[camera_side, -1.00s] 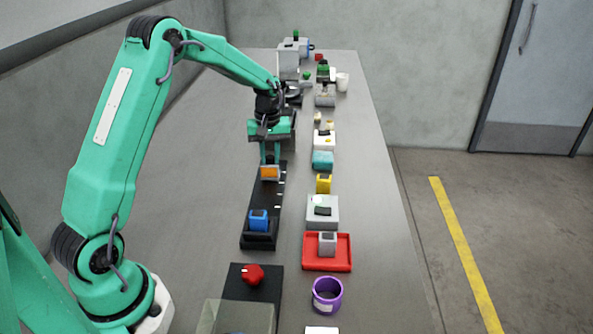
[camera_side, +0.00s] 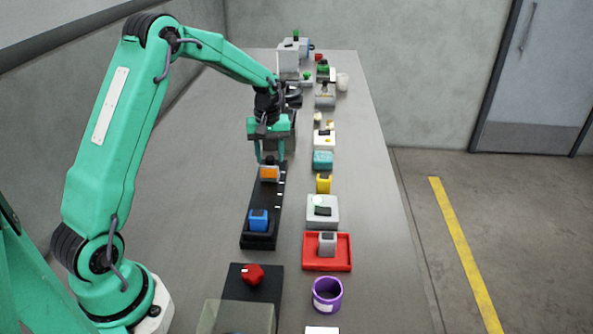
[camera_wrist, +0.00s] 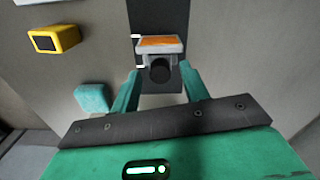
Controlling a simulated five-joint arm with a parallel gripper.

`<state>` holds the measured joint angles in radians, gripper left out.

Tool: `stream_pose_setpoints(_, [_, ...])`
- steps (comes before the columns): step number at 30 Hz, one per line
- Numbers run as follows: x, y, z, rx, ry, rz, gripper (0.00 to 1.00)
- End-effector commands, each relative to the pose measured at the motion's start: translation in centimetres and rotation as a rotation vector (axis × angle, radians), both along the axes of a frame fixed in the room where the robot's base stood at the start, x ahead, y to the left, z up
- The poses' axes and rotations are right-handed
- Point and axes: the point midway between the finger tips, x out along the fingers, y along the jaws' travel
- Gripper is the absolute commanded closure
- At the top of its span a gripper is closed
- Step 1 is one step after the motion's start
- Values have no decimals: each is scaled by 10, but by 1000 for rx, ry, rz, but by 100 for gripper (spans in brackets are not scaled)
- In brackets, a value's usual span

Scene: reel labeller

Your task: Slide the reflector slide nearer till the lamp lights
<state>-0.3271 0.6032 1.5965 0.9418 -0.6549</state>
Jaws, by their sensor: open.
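The orange-topped slide block (camera_side: 269,173) sits near the far end of a black rail (camera_side: 263,197). In the wrist view the orange block (camera_wrist: 160,46) has a pale body and a dark round knob (camera_wrist: 160,71) facing my gripper. My gripper (camera_side: 269,158) is open just behind the block. In the wrist view my gripper (camera_wrist: 160,82) has one finger on each side of the knob, with visible gaps. A blue block (camera_side: 258,220) sits at the rail's near end. Which thing is the lamp, and whether it is lit, I cannot tell for sure.
To the right stand a teal block (camera_side: 322,160), a yellow block (camera_side: 323,184), a grey box (camera_side: 330,218) and a red tray (camera_side: 312,263). A red knob (camera_side: 253,274) and purple cup (camera_side: 327,295) are nearer. The table left of the rail is clear.

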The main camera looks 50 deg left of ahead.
Motion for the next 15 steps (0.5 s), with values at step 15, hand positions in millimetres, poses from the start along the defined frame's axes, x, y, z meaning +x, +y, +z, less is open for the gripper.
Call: stream_pose_setpoints(15, [0, 0, 61, 1, -3, 0, 55])
